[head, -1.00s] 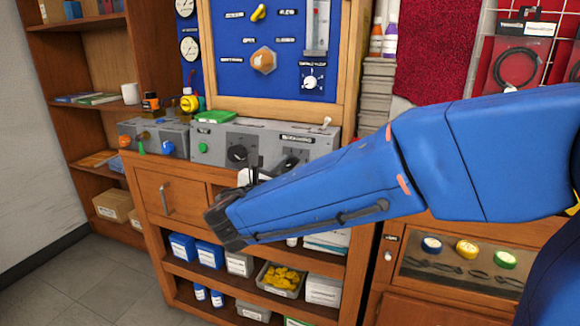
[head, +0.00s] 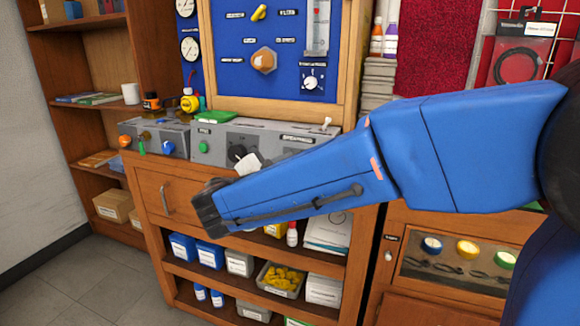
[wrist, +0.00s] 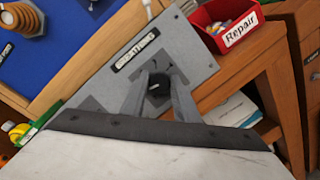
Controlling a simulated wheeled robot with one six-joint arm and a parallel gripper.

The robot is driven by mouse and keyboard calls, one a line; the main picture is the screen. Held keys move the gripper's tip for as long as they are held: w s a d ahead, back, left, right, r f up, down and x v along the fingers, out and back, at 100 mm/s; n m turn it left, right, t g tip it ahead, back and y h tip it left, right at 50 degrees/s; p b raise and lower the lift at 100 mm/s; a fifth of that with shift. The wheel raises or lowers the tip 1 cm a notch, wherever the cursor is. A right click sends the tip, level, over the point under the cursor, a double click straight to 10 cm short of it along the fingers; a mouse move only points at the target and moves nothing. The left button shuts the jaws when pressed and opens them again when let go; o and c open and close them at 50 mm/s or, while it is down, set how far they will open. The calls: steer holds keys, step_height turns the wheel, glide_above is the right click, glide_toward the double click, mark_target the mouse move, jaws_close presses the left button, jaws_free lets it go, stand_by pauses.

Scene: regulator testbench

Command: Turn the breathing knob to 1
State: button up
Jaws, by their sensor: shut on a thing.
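The breathing knob (wrist: 158,86) is a black knob on the grey panel (wrist: 185,65), below a label that looks like "Breathing" in the wrist view. My gripper (wrist: 159,90) is shut on it, one grey finger on each side. The knob's pointer and scale marks are too small or covered to read. In the head view the label (head: 298,138) shows on the grey control box (head: 270,128), but my blue arm hides the knob and the fingertips. The white part of my gripper shows tilted in front of the box.
Another black knob (head: 237,153) and a green button (head: 203,147) are left on the same box. A toggle switch (head: 326,122) stands on top. A red Repair bin (wrist: 228,25) is close to the panel. A smaller grey box (head: 155,138) stands at the left.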

stand_by(0.4)
steer(key=o, duration=1.1)
steer(key=shift+c, duration=0.2)
steer(key=shift+s, duration=0.1)
steer(key=v, duration=1.7)
steer(key=shift+a, duration=0.25)
steer(key=shift+d, duration=0.1)
